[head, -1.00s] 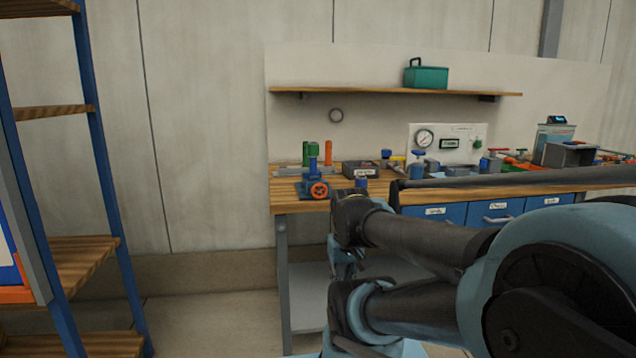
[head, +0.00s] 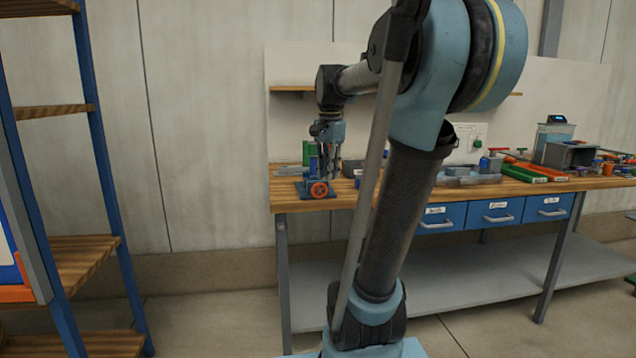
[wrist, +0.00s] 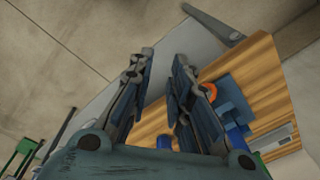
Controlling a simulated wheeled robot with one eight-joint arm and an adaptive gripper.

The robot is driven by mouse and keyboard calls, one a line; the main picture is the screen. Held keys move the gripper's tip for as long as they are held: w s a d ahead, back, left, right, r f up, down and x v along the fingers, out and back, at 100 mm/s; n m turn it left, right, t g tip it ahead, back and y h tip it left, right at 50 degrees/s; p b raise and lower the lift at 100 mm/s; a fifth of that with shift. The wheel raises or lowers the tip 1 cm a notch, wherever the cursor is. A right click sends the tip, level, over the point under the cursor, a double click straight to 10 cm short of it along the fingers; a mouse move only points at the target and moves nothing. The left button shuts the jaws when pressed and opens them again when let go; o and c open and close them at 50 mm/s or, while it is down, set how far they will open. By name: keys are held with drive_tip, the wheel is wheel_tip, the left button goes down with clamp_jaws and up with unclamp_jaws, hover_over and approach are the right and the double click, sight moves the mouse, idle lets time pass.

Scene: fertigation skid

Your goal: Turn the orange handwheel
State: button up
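The orange handwheel (head: 319,190) sits on the front of a small blue valve stand (head: 305,188) at the left end of the workbench, facing the head camera. In the wrist view, part of the orange handwheel (wrist: 238,91) shows to the right of the fingers, with the blue stand beside it. My gripper (head: 329,176) points down just above and slightly right of the wheel in the head view. In the wrist view my gripper (wrist: 164,56) is open, with nothing between its fingers. I see no contact with the wheel; the exact gap is unclear.
The wooden bench top (head: 440,192) carries several tools and fittings to the right, including a grey box (head: 570,152). Green cylinders (head: 307,152) stand behind the valve. A blue-framed shelf rack (head: 100,150) stands at the left, with open floor between.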

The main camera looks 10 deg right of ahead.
drive_tip(key=w+r+m, duration=0.7)
drive_tip(key=w+r, duration=0.3)
drive_tip(key=w, duration=0.5)
approach(319, 189)
drive_tip(key=shift+g, duration=0.4)
drive_tip(key=f, duration=0.3)
drive_tip(key=w+f, duration=0.1)
drive_tip(key=f, duration=0.2)
drive_tip(key=shift+w+f, duration=0.2)
drive_tip(key=shift+f, duration=0.05)
clamp_jaws()
